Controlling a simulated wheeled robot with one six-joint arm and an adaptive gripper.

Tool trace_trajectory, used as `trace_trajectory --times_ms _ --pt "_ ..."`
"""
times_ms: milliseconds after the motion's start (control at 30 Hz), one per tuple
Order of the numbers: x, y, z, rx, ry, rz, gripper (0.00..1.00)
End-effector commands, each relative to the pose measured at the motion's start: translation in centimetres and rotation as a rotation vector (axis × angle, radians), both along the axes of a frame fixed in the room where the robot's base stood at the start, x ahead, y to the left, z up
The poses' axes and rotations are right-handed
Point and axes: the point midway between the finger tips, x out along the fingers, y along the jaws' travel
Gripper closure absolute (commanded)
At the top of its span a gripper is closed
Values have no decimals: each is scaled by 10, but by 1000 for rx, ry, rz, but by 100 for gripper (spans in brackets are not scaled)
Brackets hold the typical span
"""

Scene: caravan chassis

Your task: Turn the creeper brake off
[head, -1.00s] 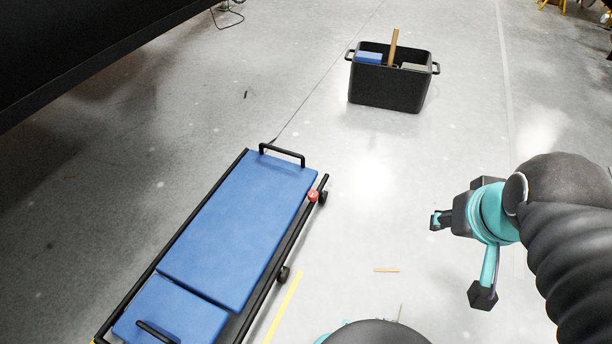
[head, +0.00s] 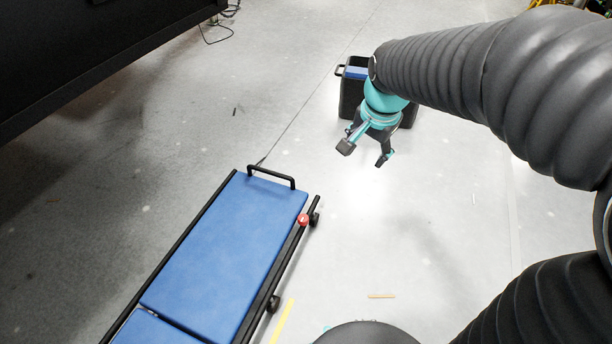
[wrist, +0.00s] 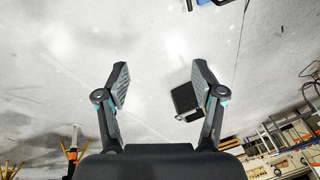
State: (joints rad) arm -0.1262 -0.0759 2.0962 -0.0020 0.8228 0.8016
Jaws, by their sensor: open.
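The creeper (head: 220,250) is a low bed with blue pads, black rails and a black loop handle at its far end, in the lower left of the head view. A red knob (head: 303,220), which looks like its brake, sits on the right rail near the far caster. My gripper (head: 368,158) is open and empty, in the air up and right of the knob and apart from it. In the wrist view my gripper (wrist: 160,78) shows both fingers spread with nothing between them. A bit of the creeper (wrist: 205,2) shows at that view's top edge.
A black bin (head: 350,98) stands behind my gripper, partly hidden by it; it also shows in the wrist view (wrist: 185,98). A dark overhanging body (head: 90,50) fills the upper left. The floor between creeper and bin is clear.

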Motion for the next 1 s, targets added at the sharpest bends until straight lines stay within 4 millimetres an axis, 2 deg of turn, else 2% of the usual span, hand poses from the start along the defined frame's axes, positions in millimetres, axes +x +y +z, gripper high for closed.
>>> trace_trajectory --times_ms 33,200,367,500,733,900,1000 --pt "16 7 -12 12 22 -40 32" --pt "64 30 -52 57 80 -212 32" --pt "104 52 -99 89 132 -375 32" --pt "133 73 -149 108 177 -520 32" --pt "166 108 -241 123 237 -759 32" --pt "177 128 -305 125 269 -912 32" --pt "179 136 -332 123 279 -977 32"
